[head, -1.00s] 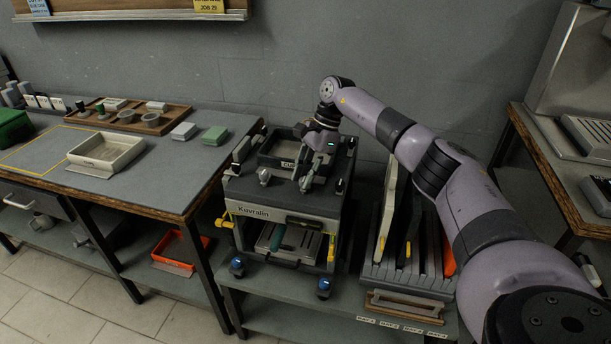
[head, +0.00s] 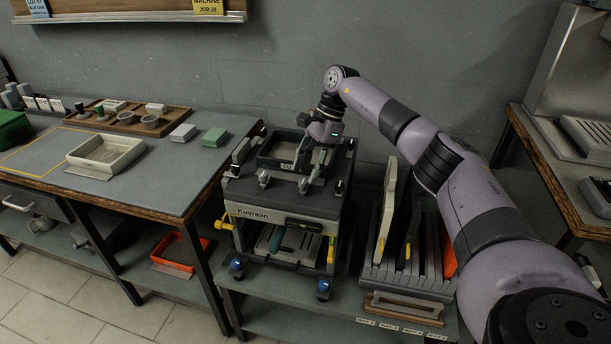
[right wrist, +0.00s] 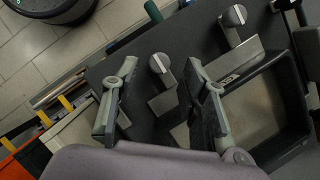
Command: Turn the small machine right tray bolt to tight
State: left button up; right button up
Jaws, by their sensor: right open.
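The small machine (head: 290,202), a dark box labelled "Kuvralin", stands on a low grey bench. A dark-framed tray (head: 281,152) sits on its top, also in the right wrist view (right wrist: 301,77). The right tray bolt (head: 303,185) is a light round head at the front right; in the right wrist view (right wrist: 159,63) its head has a slot and a metal bar lies beside it. The left bolt (head: 264,178) also shows in the right wrist view (right wrist: 233,15). My right gripper (head: 309,161) is open and empty, above and behind the right bolt. Its fingers (right wrist: 157,98) appear on either side of that bolt, apart from it.
A slotted rack (head: 408,272) with upright plates stands close to the right of the machine. A workbench (head: 215,165) with a pale tray (head: 106,153) and small blocks is on the left. An orange bin (head: 180,252) sits beneath it. The wall is behind.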

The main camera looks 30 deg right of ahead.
jog(key=v, duration=0.9)
jog(key=shift+r, duration=0.15)
